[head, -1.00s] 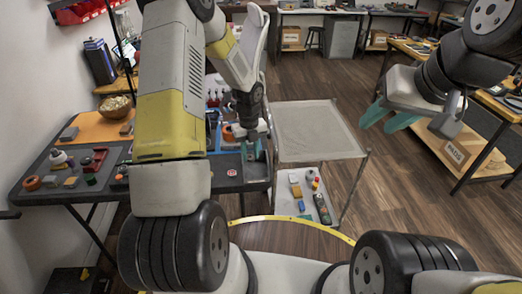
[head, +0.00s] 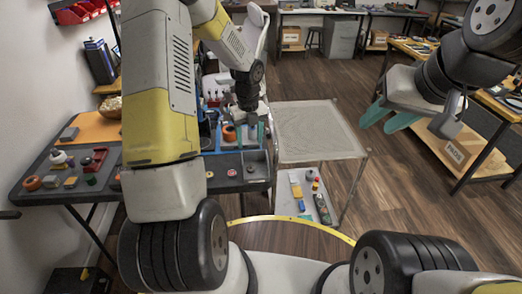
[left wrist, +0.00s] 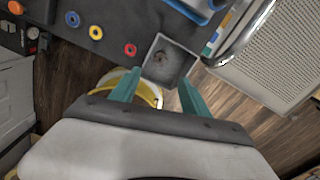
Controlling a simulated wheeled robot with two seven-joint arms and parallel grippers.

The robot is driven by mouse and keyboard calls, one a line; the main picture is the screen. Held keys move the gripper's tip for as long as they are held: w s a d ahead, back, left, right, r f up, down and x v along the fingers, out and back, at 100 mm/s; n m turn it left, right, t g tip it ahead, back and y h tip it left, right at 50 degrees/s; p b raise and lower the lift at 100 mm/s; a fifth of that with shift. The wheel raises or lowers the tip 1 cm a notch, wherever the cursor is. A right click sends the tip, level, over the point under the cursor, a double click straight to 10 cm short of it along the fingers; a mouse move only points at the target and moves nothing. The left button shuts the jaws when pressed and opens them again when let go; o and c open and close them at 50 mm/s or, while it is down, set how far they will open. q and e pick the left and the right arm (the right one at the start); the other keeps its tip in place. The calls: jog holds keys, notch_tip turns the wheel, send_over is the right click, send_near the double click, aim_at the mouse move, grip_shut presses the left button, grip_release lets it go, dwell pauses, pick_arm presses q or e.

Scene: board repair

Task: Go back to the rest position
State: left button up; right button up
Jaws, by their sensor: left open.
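My left gripper (head: 252,130) is raised over the right end of the dark work table (head: 75,190). In the left wrist view its two teal fingers (left wrist: 158,88) stand wide apart with nothing between them. The grey square tray (left wrist: 176,78) sits at the table's edge just beyond the fingertips in that view, with a small brownish thing in it. It also shows in the head view (head: 262,178). My right gripper (head: 390,118) hangs in the air at the right, its two teal fingers apart and empty.
A cart with a pale mesh top (head: 315,130) stands just right of the table, with several small items on its lower shelf. Shelves with a cardboard box (head: 453,151) stand farther right. The wooden floor between is clear.

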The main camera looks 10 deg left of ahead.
pick_arm(q)
jog(key=shift+r, duration=0.65)
jog(key=s+r+n+t, duration=0.1)
jog(key=s+r+n, duration=0.4)
jog(key=r+n, duration=0.3)
jog(key=s+r+n+t, duration=0.2)
jog(key=s+r+n, duration=0.35)
jog(key=r, duration=0.45)
jog(key=s+d+r+n+t+h, duration=0.1)
jog(key=s+r+n, duration=0.3)
jog(key=s+n, duration=0.3)
jog(key=s+d+r+n+t+h, duration=0.1)
jog(key=s+r+n+t, duration=0.1)
jog(key=s+r+n, duration=0.2)
jog(key=s+n, duration=0.2)
jog(key=n, duration=0.2)
jog(key=shift+s+n, duration=0.35)
